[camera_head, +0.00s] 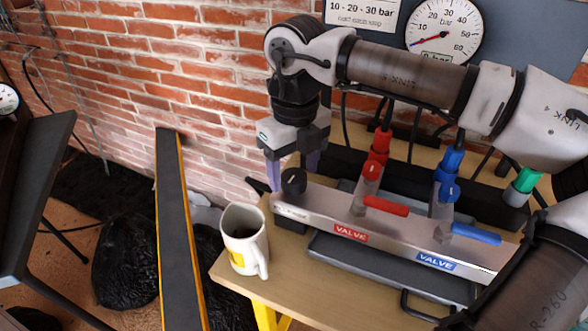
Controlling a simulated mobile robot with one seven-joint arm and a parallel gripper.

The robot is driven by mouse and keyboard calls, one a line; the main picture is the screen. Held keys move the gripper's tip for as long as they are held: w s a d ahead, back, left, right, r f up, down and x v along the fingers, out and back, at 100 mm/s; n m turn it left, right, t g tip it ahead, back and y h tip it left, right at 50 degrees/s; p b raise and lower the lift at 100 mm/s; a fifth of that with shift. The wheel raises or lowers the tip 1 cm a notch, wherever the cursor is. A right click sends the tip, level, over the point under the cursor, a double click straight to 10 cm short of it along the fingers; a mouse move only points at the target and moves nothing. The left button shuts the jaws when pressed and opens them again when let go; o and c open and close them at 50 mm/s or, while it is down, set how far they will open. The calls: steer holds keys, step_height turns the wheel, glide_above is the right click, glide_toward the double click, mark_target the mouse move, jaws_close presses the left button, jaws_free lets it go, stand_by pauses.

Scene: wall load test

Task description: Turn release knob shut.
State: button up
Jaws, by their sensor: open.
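The release knob (293,182) is a small black round knob with a pale pointer mark. It sits at the left end of the grey valve block (318,208), above a small label that is hard to read. My gripper (294,174) points down at the knob with its two purple fingers apart. One finger is to the left of the knob and the other is to its right and a little behind. I cannot tell whether either finger touches it. The top of the knob shows between the fingers.
Red (386,206) and blue (476,234) valve handles lie along the block, with coloured hose fittings behind. A white mug (244,238) stands at the wooden table's left corner. A pressure gauge (443,30) is on the wall panel. My arm spans the space above the block.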

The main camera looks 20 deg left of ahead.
mark_target(295, 175)
step_height(295, 175, up, 13)
steer(key=shift+p, duration=0.4)
steer(key=shift+f, duration=0.1)
